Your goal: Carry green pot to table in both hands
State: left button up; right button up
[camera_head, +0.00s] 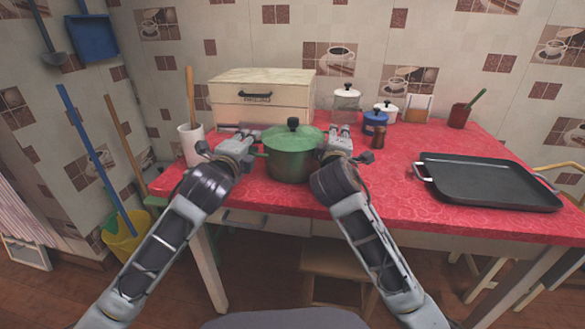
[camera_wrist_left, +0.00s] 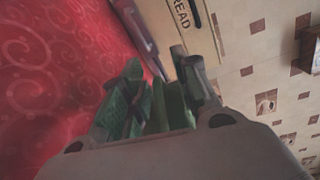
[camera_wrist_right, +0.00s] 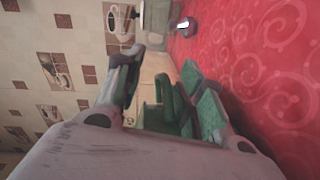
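The green pot (camera_head: 291,155) with a dark lid knob stands upright on the red table between my two grippers. My left gripper (camera_head: 247,140) is at the pot's left side. In the left wrist view its fingers are apart, with a green handle (camera_wrist_left: 176,104) between them. My right gripper (camera_head: 338,138) is at the pot's right side. In the right wrist view its fingers are also apart, with a green handle (camera_wrist_right: 172,98) between them. Whether any finger touches a handle is hard to tell. The table (camera_head: 400,190) has a red patterned cover.
A bread box (camera_head: 262,98) stands behind the pot. A white crock (camera_head: 191,145) with a wooden utensil is at left. A black tray (camera_head: 487,181) lies at right. Several canisters, including a blue one (camera_head: 374,122), stand at the back. A stool (camera_head: 340,262) is below the front edge.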

pick_arm(q)
jog(key=shift+v, duration=5.9)
pick_arm(e)
jog(key=shift+s, duration=0.1)
jog(key=v, duration=1.1)
jog(key=shift+s+a, duration=0.1)
jog(key=shift+s, duration=0.25)
pick_arm(q)
jog(key=shift+f, duration=0.1)
pick_arm(e)
jog(key=shift+s, duration=0.1)
